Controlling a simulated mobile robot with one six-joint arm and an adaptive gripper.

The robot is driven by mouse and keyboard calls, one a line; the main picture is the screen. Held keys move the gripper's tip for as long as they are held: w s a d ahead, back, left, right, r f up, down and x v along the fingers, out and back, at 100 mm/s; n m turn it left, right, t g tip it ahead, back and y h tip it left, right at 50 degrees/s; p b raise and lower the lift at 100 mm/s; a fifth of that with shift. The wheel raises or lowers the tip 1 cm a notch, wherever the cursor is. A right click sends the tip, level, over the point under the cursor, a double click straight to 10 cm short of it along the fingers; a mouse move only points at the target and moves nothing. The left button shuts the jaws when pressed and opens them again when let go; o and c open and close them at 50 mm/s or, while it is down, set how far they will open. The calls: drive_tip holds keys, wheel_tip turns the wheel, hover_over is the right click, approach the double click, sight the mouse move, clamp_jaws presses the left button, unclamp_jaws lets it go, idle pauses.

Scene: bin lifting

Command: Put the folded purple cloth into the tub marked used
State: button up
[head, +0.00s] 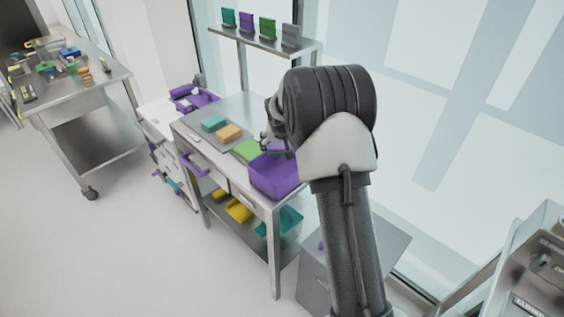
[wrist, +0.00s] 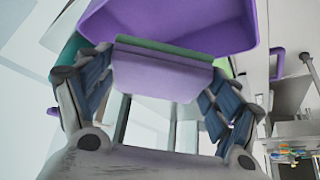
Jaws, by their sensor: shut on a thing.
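In the wrist view, my gripper (wrist: 155,88) is shut on the folded purple cloth (wrist: 160,76), a pale purple slab between the two fingers. A green strip (wrist: 165,49) shows along its far edge; I cannot tell whether it touches the cloth. A purple tub (wrist: 235,22) lies beyond, behind the cloth in the picture. In the head view the purple tub (head: 272,180) stands on the steel table, partly behind my arm. My gripper (head: 268,143) is near its far edge there, and the cloth is hidden. I can read no marking on the tub.
A teal tub (head: 289,221) sits on the lower shelf. A raised shelf (head: 262,42) stands behind. Open floor lies at the left front.

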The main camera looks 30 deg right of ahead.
sight(282, 155)
wheel_tip(282, 155, down, 6)
drive_tip(key=shift+b, duration=0.65)
drive_tip(key=shift+r, duration=0.1)
drive_tip(key=shift+f+b, duration=0.6)
drive_tip(key=shift+f, duration=0.1)
drive_tip(key=o, duration=1)
drive_tip(key=shift+c, duration=0.2)
